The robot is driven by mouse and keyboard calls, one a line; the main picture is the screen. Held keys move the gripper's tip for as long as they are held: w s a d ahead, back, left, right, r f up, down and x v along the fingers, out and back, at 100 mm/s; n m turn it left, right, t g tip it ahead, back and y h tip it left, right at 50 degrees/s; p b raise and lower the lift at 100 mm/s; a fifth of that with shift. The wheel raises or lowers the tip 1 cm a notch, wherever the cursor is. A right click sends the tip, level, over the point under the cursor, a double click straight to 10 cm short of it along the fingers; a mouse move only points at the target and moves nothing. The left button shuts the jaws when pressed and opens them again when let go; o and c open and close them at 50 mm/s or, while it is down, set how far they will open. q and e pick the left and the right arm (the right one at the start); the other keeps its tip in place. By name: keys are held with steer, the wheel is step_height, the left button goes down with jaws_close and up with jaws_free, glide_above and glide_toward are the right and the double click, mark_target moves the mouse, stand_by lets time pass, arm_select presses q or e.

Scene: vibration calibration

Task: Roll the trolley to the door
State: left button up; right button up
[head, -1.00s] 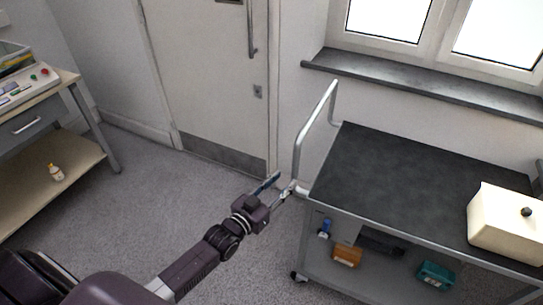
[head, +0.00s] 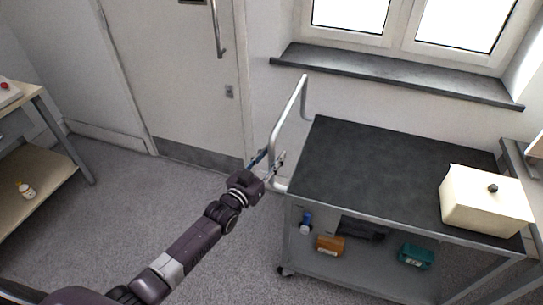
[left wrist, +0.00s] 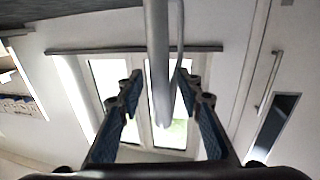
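The trolley (head: 360,165) has a dark top and stands at the right of the head view, below the window. Its grey tubular handle (head: 291,108) rises at its left end, facing the door (head: 178,75). The pale door is closed, at the upper left. My left gripper (head: 268,162) is at the lower part of the handle. In the left wrist view, the handle's tube (left wrist: 159,60) runs between the two blue-padded fingers, which are apart with visible gaps on both sides. My right gripper is not in view.
A cream box (head: 484,203) with a dark knob sits on the trolley top. An orange box (head: 330,245) and a teal box (head: 415,256) are on its lower shelf. A bench (head: 50,165) stands at the left. Floor before the door is clear.

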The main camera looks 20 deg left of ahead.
arm_select(q)
steer(key=shift+c, duration=0.2)
jaws_close()
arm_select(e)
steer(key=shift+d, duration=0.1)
arm_select(q)
steer(key=shift+a, duration=0.15)
